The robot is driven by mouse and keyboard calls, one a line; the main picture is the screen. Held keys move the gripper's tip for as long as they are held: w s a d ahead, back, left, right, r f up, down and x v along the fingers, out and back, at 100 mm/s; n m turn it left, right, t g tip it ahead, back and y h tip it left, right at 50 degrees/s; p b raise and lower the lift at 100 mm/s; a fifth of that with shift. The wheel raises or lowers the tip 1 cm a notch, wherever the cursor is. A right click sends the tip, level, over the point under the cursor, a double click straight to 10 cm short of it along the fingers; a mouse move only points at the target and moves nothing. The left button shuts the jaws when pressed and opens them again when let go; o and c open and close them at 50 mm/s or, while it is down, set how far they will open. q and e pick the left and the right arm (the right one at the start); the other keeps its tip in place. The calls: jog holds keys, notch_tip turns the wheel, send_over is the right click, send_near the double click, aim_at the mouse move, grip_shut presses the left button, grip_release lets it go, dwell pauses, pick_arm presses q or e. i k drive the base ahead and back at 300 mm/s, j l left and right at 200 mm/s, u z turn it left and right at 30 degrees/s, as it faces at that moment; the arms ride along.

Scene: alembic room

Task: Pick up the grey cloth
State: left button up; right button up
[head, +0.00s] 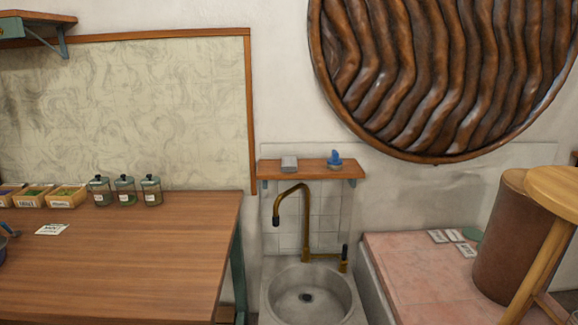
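A small grey item (289,163) lies on the left part of a narrow wooden shelf (312,172) above the sink. It looks like a folded cloth, but it is too small to be sure. A small blue object (335,158) stands to its right on the same shelf, apart from it. Neither of my grippers shows in the head view.
A brass tap (291,188) rises between the shelf and the round sink (309,297). A wooden table (120,250) with several jars and small boxes is on the left. A pink-topped bench (410,270), a brown cylinder (505,240) and a wooden stool (555,190) stand on the right.

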aim_at(289, 164)
jog(key=i, duration=0.45)
jog(key=i+l+u, duration=0.15)
jog(key=i+u, duration=0.25)
jog(key=i+l+u, duration=0.2)
jog(key=u, duration=0.25)
jog(key=i+l, duration=0.05)
